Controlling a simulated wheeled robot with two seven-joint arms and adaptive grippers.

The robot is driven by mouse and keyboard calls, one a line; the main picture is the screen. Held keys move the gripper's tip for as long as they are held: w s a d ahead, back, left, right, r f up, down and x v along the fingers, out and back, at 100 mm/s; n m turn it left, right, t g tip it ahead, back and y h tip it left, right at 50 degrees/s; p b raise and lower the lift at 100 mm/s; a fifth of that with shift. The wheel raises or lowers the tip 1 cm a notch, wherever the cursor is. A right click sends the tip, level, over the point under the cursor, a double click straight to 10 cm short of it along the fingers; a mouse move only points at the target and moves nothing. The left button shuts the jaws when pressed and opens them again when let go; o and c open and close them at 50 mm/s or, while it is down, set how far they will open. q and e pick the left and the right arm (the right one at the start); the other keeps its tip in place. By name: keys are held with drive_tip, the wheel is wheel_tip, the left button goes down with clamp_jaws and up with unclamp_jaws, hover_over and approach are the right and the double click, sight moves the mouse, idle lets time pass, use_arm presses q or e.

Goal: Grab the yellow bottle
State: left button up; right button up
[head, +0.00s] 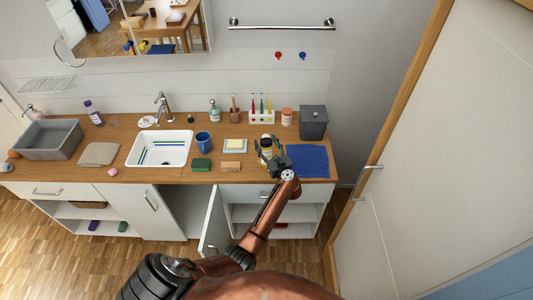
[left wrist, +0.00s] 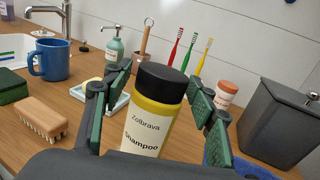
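The yellow bottle (left wrist: 155,115) has a black cap and a white label reading "Zolbrava Shampoo". It stands upright on the wooden counter. In the head view the bottle (head: 266,144) is partly hidden by my left gripper (head: 271,158). In the left wrist view my left gripper (left wrist: 157,112) is open, with one green-padded finger on each side of the bottle. Gaps show between the pads and the bottle. The bottle's lower part is hidden by the gripper body. My right gripper is not in view.
A soap dish (head: 235,146), wooden brush (head: 231,167), toothbrush holder (head: 261,117), orange-capped jar (head: 287,117) and dark bin (head: 313,122) stand around the bottle. A blue cloth (head: 308,161) lies to its right. A cabinet door (head: 214,221) hangs open below.

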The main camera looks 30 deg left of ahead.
use_arm(q)
clamp_jaws()
idle(0.4)
